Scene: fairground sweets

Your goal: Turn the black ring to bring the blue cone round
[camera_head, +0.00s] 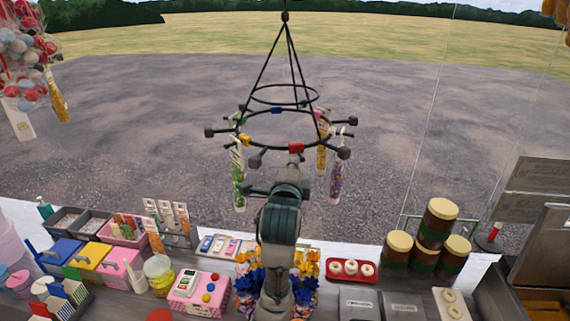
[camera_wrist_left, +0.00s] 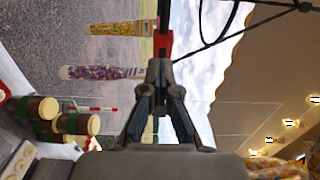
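The black ring (camera_head: 262,144) hangs level from a rod and cords over the counter. It has knobbed pegs and coloured bands: red (camera_head: 296,147) at the near side, yellow (camera_head: 245,140) at the left, blue (camera_head: 276,110) at the far side. A green-patterned cone (camera_head: 238,178) hangs at its left; a yellow-orange cone (camera_head: 322,152) and a purple one (camera_head: 335,183) hang at its right. I cannot pick out a blue cone. My left gripper (camera_wrist_left: 158,72) is at the near side, its fingertips closed together on the ring beside the red band (camera_wrist_left: 163,44). My right gripper is out of view.
Below, the counter holds a pink box (camera_head: 198,290), brown jars (camera_head: 398,247), a red tray (camera_head: 350,271) and coloured bins (camera_head: 90,256). A bunch of wrapped sweets (camera_head: 25,60) hangs at far left. The air around the ring is otherwise clear.

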